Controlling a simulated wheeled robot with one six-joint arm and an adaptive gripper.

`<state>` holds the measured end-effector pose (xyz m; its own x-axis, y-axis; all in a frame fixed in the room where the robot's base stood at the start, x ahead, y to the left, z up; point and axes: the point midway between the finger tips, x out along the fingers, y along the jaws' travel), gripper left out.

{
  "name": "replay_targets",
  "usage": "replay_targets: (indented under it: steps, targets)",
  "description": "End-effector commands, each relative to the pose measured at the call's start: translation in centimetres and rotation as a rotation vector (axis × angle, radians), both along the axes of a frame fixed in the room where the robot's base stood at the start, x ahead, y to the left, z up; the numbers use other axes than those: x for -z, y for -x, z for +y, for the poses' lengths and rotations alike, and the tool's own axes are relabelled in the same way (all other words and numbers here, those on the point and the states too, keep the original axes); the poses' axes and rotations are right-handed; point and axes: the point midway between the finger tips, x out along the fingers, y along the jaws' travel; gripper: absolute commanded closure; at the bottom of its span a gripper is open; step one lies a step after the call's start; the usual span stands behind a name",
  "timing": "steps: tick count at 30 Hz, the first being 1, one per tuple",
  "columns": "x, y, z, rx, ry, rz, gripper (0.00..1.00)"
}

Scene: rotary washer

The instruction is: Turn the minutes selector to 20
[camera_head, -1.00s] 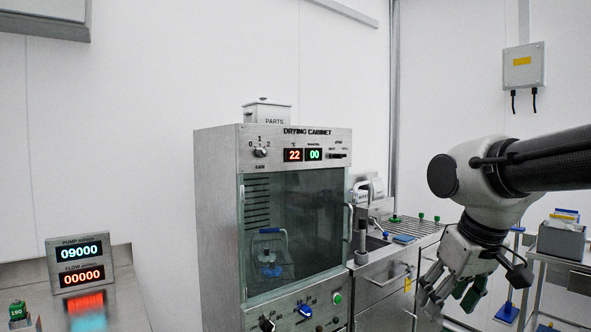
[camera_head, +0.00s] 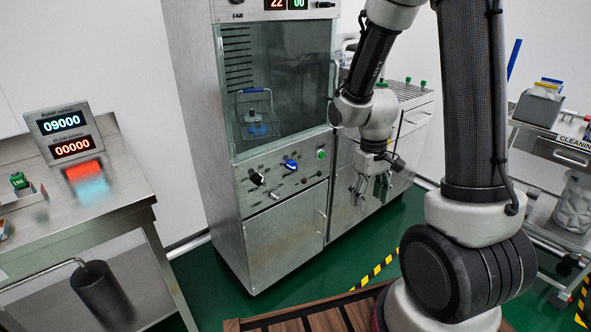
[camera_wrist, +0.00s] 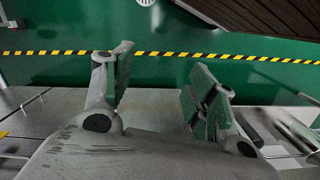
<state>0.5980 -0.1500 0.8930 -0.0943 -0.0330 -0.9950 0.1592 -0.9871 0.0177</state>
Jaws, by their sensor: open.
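The lower control panel of the drying cabinet (camera_head: 243,183) holds a black knob (camera_head: 257,179), a blue knob (camera_head: 290,165), a silver knob (camera_head: 275,195) and a green button (camera_head: 321,154). The panel labels are too small to read, so I cannot tell which knob is the minutes selector. The green minutes display (camera_head: 299,3) at the top edge reads 00, beside a red 22. My gripper (camera_head: 371,194) is open and empty, pointing down, to the right of and lower than the knobs. The wrist view shows its spread fingers (camera_wrist: 160,74) with nothing between them and no knob.
A steel counter (camera_head: 120,200) with a pump readout (camera_head: 62,134) stands at left. A steel drawer unit (camera_head: 412,122) is behind my arm. A cleaning trolley (camera_head: 560,150) stands at right. The green floor (camera_head: 300,265) before the cabinet is clear, with a yellow-black strip (camera_head: 372,277).

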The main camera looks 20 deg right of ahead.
Motion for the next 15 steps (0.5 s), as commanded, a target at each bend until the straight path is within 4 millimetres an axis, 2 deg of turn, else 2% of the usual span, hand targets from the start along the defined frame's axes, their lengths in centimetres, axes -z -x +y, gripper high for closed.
replay_targets:
  steps: [1, 9, 12, 15]
  targets:
    - [2.8, -1.2, 0.1, -0.033, -0.003, -0.004, 0.43]
    - [17.6, -9.5, 1.5, -0.287, -0.039, -0.226, 0.43]
    - [22.8, -12.5, 2.6, -0.408, -0.052, -0.374, 0.43]
    - [26.6, -15.8, 4.1, -0.54, -0.049, -0.575, 0.43]
